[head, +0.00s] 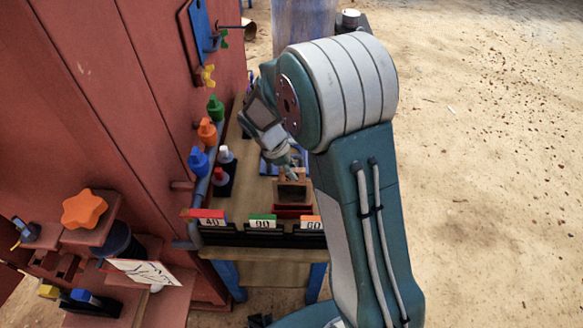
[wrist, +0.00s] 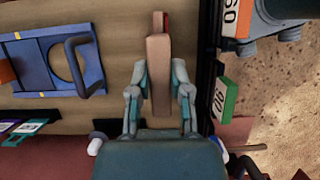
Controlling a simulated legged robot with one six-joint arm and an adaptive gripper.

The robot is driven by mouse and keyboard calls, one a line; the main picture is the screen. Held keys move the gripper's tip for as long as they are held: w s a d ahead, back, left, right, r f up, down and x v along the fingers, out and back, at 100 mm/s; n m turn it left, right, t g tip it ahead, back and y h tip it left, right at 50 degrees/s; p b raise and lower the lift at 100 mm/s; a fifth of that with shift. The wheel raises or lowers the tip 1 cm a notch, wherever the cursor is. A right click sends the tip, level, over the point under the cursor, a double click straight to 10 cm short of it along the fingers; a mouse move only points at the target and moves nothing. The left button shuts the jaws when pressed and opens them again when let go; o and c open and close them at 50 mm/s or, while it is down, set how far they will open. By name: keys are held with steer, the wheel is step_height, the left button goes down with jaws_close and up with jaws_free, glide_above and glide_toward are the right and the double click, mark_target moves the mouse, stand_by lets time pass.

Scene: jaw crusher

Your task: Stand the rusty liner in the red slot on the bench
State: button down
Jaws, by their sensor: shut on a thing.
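The rusty liner (wrist: 158,65) is a brown plate seen edge-on in the wrist view, between the two fingers of my gripper (wrist: 160,90). My gripper is shut on it. In the head view the liner (head: 292,190) shows as a brown block below my gripper (head: 285,160), partly hidden by my arm. The red slot (head: 292,211) on the bench is directly below the liner in the head view; a bit of red (wrist: 166,22) shows beside the liner's far end in the wrist view. I cannot tell whether the liner is seated in the slot or just above it.
Number tags, including a green 90 (head: 262,222), line the bench's near edge. Several coloured bottles (head: 207,131) stand along the left side by the red wall (head: 110,90). A blue fixture (wrist: 62,62) lies on the bench (wrist: 110,60). Open sandy ground is to the right.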

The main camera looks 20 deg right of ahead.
steer(key=shift+f, duration=3.55)
steer(key=shift+c, duration=2.4)
jaws_free()
steer(key=v, duration=1)
steer(key=shift+w+a+r, duration=0.15)
steer(key=shift+a+r, duration=0.05)
steer(key=shift+r, duration=0.1)
steer(key=shift+a+r, duration=0.25)
steer(key=shift+r, duration=0.3)
